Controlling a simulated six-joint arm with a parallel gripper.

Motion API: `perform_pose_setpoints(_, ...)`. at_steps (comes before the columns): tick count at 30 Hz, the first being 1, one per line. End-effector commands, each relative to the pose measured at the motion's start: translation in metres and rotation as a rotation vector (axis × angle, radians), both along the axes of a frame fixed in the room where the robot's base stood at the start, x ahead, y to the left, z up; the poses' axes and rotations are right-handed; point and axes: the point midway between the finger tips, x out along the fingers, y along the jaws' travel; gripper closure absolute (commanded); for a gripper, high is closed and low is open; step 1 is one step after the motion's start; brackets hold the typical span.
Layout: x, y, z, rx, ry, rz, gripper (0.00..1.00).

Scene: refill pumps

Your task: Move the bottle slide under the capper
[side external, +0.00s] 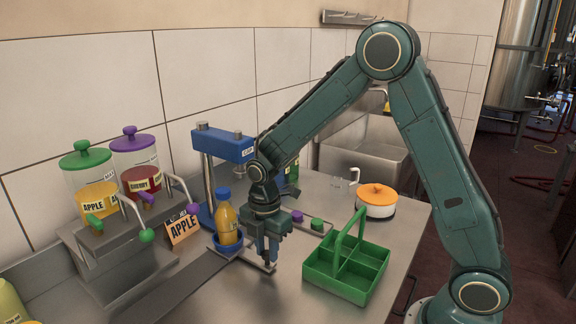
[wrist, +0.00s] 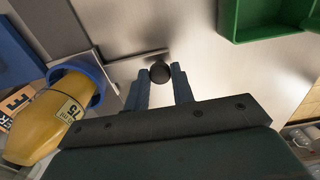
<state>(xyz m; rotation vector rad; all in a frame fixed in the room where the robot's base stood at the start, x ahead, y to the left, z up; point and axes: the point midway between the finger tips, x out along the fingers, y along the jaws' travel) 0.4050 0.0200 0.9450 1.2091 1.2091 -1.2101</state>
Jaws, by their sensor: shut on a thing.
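The bottle slide is a blue cup (side external: 229,250) on a dark track (side external: 172,291); the cup also shows in the wrist view (wrist: 92,78). A yellow-orange bottle (side external: 227,222) with a blue cap stands upright in it. A thin bar runs from the cup's side to a dark round knob (wrist: 160,72). My gripper (side external: 268,258) points down beside the cup, its fingers (wrist: 160,78) shut on the knob. The capper (side external: 225,145) is a blue beam on metal posts behind the bottle. I cannot tell exactly how the bottle lines up beneath it.
A green divided carrier (side external: 346,265) with a tall handle stands right of my gripper. An orange-lidded white pot (side external: 376,204) and small purple and green caps (side external: 317,225) lie behind. Jars, dispensers and an APPLE sign (side external: 183,227) stand left. The front counter is clear.

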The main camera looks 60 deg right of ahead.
Motion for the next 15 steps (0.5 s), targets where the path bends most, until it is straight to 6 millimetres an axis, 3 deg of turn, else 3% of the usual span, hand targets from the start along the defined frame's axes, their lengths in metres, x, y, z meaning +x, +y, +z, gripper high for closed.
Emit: perform_pose_setpoints(15,0.001,-0.021,0.001,0.000,-0.003,-0.001,0.90)
